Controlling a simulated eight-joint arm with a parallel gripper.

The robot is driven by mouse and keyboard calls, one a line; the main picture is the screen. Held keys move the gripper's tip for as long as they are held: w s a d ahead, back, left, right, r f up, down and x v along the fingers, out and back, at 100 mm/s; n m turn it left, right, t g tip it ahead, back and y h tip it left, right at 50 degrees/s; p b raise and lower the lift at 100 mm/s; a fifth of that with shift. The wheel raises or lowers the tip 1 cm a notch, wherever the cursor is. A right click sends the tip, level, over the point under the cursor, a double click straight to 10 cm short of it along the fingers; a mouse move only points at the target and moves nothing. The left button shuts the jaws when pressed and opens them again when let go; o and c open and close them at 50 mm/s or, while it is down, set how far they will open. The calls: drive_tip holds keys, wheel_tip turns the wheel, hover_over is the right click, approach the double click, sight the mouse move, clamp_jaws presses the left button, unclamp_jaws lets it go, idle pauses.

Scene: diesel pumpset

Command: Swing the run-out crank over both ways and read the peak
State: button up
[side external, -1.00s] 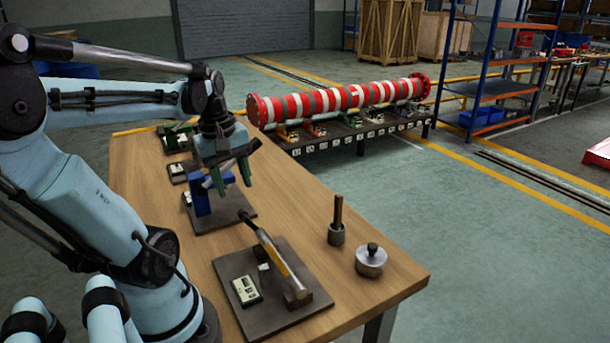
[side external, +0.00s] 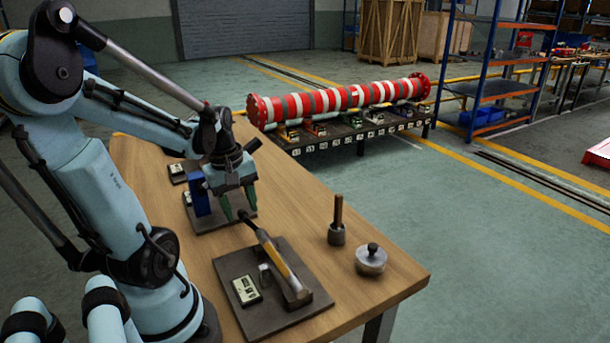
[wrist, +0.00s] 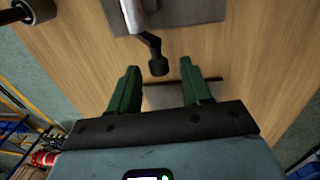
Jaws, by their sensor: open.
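The run-out crank (side external: 243,215) is a bent dark arm with a rounded end. It sticks out from the back end of an orange-and-grey bar (side external: 279,258) on a dark plate (side external: 280,322). In the wrist view the crank's dark knob (wrist: 158,66) lies between the fingers, near their tips. A small box with a display (side external: 246,290) sits on the same plate; its reading is too small to tell. My gripper (side external: 240,203) points down with green fingers, just behind the crank end. It is open and empty (wrist: 160,74); contact with the knob cannot be told.
A second dark plate (side external: 235,222) with a blue block (side external: 198,199) lies behind, partly hidden by my gripper. A peg in a metal cup (side external: 337,222) and a round knobbed metal piece (side external: 371,262) stand to the right. The table's right front corner is clear.

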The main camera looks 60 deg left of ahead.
clamp_jaws()
drive_tip(key=shift+w, duration=0.1)
drive_tip(key=shift+w+r+g, duration=0.15)
drive_tip(key=shift+w+g, duration=0.65)
drive_tip(key=shift+g, duration=0.7)
drive_tip(key=shift+w+r+g, duration=0.1)
drive_tip(key=shift+w+g, duration=0.7)
drive_tip(key=shift+g, duration=0.7)
unclamp_jaws()
